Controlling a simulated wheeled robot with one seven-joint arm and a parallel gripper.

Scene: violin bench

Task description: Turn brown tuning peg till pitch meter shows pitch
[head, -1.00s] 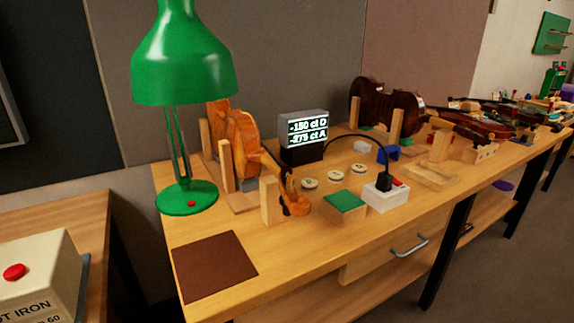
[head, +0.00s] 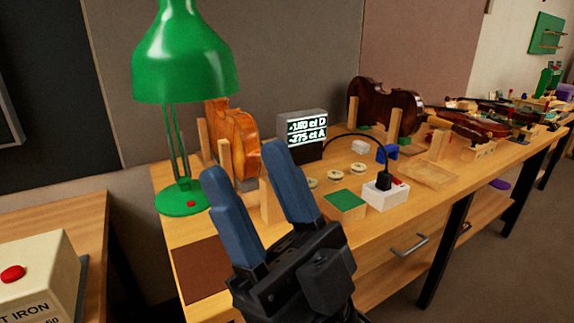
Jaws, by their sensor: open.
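The orange-brown violin (head: 240,135) stands in a wooden cradle behind the green lamp's right side.
The green lamp (head: 184,65) stands at the left of the bench. A brown mat (head: 200,268) lies at the front left. A green-topped block (head: 344,201), a white box (head: 385,194) and small round tins (head: 333,176) are to the right. A dark violin (head: 385,103) stands behind.

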